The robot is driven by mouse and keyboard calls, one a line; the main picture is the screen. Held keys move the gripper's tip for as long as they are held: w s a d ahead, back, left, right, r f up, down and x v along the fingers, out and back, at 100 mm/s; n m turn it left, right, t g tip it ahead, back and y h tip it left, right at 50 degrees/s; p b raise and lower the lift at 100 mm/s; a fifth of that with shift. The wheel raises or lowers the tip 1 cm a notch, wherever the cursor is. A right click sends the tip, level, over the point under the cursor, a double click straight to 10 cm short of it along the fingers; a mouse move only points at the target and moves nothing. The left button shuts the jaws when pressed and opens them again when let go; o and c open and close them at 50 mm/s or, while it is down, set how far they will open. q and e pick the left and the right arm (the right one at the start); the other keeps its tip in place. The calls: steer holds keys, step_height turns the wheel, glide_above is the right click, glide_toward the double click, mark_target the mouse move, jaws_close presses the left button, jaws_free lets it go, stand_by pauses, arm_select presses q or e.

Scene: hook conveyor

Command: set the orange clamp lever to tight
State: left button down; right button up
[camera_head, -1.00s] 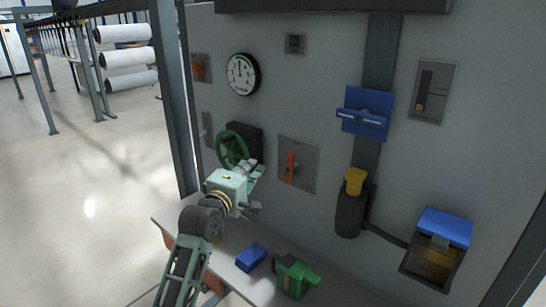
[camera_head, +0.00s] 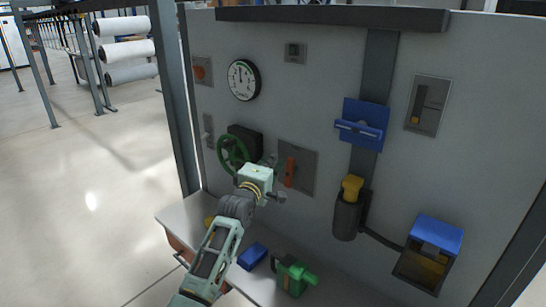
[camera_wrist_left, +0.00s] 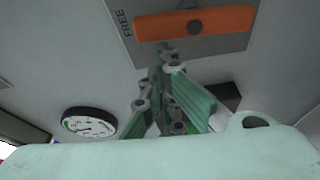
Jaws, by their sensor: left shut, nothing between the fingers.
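The orange clamp lever (camera_head: 290,171) stands upright on a grey plate (camera_head: 306,172) on the wall panel. In the left wrist view the lever (camera_wrist_left: 225,22) lies across the top of the picture, and the word FREE shows on the plate (camera_wrist_left: 122,38) beside one end. My left gripper (camera_head: 276,164) is just left of the lever in the head view. In the left wrist view its fingers (camera_wrist_left: 166,62) are together and empty, pointing at the lever's middle. I cannot tell whether they touch it. My right gripper is not in view.
A green handwheel (camera_head: 233,153) is close on the left of my gripper, with a round gauge (camera_head: 243,80) above. A yellow-handled tool (camera_head: 351,187) sits in a holder to the right.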

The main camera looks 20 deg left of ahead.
arm_select(q)
steer(key=shift+d+f, duration=0.1)
stand_by(0.3)
steer(key=shift+s+d+m+b, duration=0.1)
steer(key=shift+d+m+b, duration=0.05)
steer(key=shift+m+b, duration=0.2)
